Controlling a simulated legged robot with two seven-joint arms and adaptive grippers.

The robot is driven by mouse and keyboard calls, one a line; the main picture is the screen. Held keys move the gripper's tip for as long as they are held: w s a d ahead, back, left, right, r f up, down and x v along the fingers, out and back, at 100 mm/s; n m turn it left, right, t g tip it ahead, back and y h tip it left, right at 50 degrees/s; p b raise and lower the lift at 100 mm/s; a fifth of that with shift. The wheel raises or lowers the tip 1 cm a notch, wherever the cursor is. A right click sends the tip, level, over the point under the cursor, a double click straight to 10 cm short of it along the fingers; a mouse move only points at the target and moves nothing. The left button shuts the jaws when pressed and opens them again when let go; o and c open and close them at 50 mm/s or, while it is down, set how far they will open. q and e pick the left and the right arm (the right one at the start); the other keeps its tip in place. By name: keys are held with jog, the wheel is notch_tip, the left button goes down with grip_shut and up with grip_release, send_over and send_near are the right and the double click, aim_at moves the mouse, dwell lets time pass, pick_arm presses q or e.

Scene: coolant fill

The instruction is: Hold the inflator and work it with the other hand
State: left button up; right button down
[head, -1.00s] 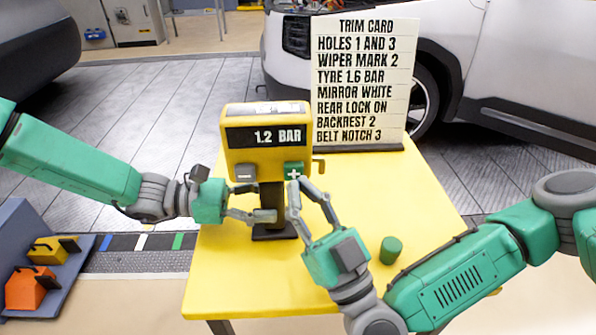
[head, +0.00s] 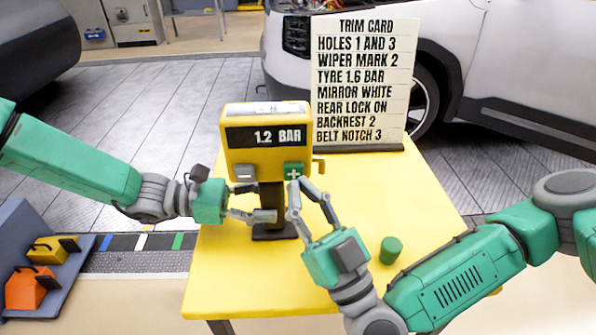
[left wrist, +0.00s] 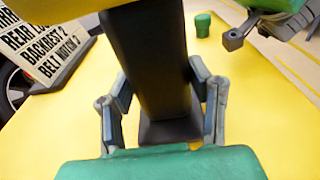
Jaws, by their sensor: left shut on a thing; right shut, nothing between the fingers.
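The yellow inflator (head: 267,115) stands upright on the yellow table. Its display (head: 264,137) reads 1.2 BAR. Below it are a grey minus button (head: 244,173) and a green plus button (head: 294,170). My left gripper (head: 262,203) is shut on the inflator's dark post (head: 271,197). In the left wrist view my left gripper's fingers (left wrist: 160,108) lie on either side of that post (left wrist: 155,60). My right gripper (head: 297,182) is shut and empty, its tips just below the plus button; I cannot tell whether they touch it. Part of it shows in the left wrist view (left wrist: 240,35).
A trim card (head: 365,80) at the table's back edge lists TYRE 1.6 BAR. A small green cylinder (head: 391,249) stands near my right forearm. The table (head: 235,285) is clear at the front left. A silver car (head: 500,60) is behind. A blue-grey rack (head: 25,240) with orange and yellow blocks is at left.

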jog(key=shift+w, duration=0.15)
jog(key=shift+w+r, duration=0.1)
jog(key=shift+w, duration=0.1)
jog(key=shift+w, duration=0.55)
dwell(2.9)
jog(key=shift+s, duration=0.1)
dwell(2.9)
jog(key=shift+s, duration=0.9)
jog(key=shift+s, duration=2.5)
